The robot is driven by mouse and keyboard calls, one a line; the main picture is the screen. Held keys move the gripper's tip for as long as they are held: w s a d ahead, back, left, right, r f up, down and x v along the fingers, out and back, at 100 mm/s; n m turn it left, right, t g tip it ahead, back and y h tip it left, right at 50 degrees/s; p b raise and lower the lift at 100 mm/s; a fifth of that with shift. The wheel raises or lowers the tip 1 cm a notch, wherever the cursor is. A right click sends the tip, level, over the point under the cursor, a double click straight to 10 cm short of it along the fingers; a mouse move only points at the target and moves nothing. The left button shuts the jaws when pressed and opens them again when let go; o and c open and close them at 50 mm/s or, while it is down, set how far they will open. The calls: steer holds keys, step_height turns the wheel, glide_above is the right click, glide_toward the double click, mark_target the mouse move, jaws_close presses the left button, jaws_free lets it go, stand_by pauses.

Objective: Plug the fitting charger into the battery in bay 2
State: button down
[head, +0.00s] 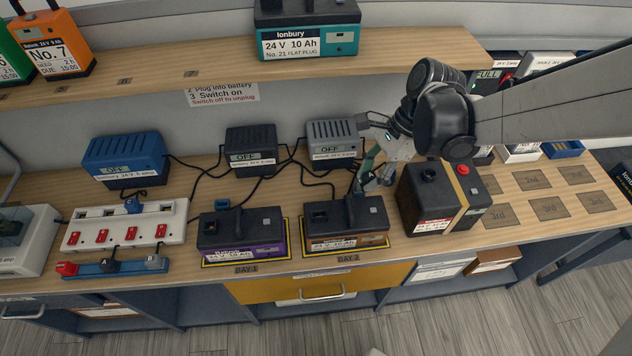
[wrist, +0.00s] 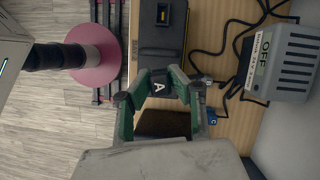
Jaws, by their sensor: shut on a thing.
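The bay 2 battery (head: 345,222), black with an orange-brown label band, stands on a yellow-edged pad (head: 345,246). In the wrist view a dark battery top (wrist: 158,35) with a socket lies at the top. My gripper (head: 370,182) is at the battery's right rear; its green fingers (wrist: 160,84) are shut on a black plug marked A (wrist: 160,87). The plug overlaps the battery's edge in view; I cannot tell whether they touch. Chargers marked OFF stand behind: blue (head: 125,153), black (head: 250,150) and grey (head: 333,140). The grey one also shows in the wrist view (wrist: 285,62).
A purple-labelled battery (head: 240,232) sits in bay 1. A strapped black battery (head: 428,202) stands close on the right. Loose cables cross the bench behind the bays, with a blue plug marked C (wrist: 211,117). A white switched power strip (head: 125,226) is at left.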

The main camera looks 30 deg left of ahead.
steer(key=s+a+r+m, duration=0.1)
steer(key=s+a+m, duration=0.2)
steer(key=s+a, duration=0.5)
steer(key=shift+t+y, duration=0.3)
steer(key=shift+t, duration=0.1)
steer(key=shift+w+f+b, duration=0.15)
steer(key=shift+f+b, duration=1.9)
steer(key=shift+f, duration=1.3)
steer(key=shift+s+n+b, duration=0.3)
steer(key=shift+s+b, duration=0.15)
steer(key=shift+b, duration=0.2)
steer(key=shift+f+b, duration=0.85)
steer(key=shift+f, duration=0.05)
steer(key=c, duration=1.5)
jaws_free()
steer(key=shift+r, duration=0.1)
steer(key=v, duration=0.7)
steer(key=shift+w+d+r, duration=0.1)
steer(key=shift+w, duration=0.05)
